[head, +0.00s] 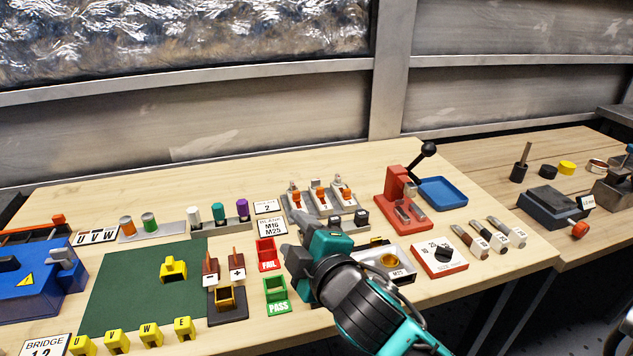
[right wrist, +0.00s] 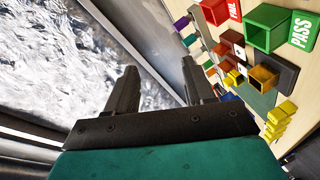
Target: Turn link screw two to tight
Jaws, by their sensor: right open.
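I cannot make out for certain which part is link screw two. A blue housing (head: 38,287) with a yellow warning triangle stands at the left edge of the head view, partly cut off. A white card reading BRIDGE 1 2 (head: 45,347) lies in front of it. My right gripper (head: 292,253) is over the middle of the bench, far to the right of the blue housing. Its two fingers are apart with nothing between them in the right wrist view (right wrist: 160,80). My left gripper is not in view.
A green mat (head: 130,275) lies between the blue housing and my right gripper. Red FAIL (head: 267,252) and green PASS (head: 276,294) bins stand just left of the gripper. A red lever press (head: 402,200) and blue tray (head: 443,193) stand back right.

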